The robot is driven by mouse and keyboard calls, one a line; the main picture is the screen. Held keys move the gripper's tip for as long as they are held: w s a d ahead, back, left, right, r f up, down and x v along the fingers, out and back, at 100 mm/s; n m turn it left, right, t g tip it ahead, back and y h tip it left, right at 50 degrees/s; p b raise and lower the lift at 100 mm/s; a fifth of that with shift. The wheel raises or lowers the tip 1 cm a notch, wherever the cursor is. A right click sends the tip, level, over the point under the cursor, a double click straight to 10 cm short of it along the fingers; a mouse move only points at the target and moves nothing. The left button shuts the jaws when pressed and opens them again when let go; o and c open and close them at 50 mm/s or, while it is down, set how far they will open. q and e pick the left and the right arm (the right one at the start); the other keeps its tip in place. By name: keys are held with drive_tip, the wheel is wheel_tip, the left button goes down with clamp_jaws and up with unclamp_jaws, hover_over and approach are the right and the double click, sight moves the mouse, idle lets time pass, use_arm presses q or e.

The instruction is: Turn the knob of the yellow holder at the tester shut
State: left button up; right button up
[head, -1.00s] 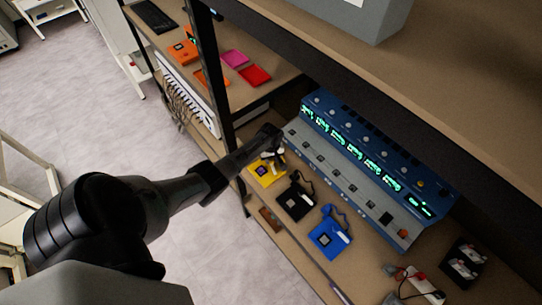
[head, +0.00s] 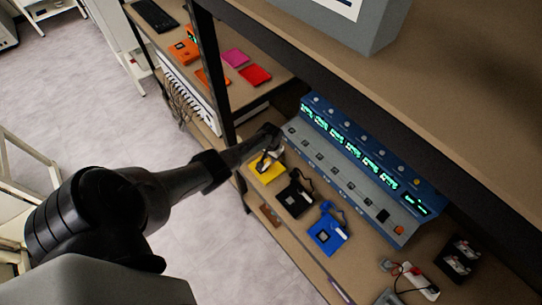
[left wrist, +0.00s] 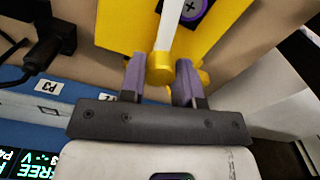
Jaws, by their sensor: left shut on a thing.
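The yellow holder (head: 268,177) lies on the lower bench at the left end of the blue tester (head: 362,165). In the left wrist view it is a yellow plate (left wrist: 118,28) with a yellow knob (left wrist: 160,71) and a white bar running up from it. My left gripper (head: 268,148) reaches over the holder from the left. In the left wrist view its purple-grey fingers (left wrist: 161,82) stand on both sides of the knob, shut on it. Part of the holder is hidden behind the gripper in the head view. My right gripper is not in view.
A black holder (head: 294,199) and a blue holder (head: 328,235) with cables lie to the right of the yellow one. A dark shelf post (head: 211,75) stands close to my left arm, and an upper shelf (head: 300,35) overhangs the tester.

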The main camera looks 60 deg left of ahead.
use_arm(q)
drive_tip(key=shift+m, duration=1.5)
drive_tip(key=o, duration=0.9)
drive_tip(key=shift+o, duration=0.2)
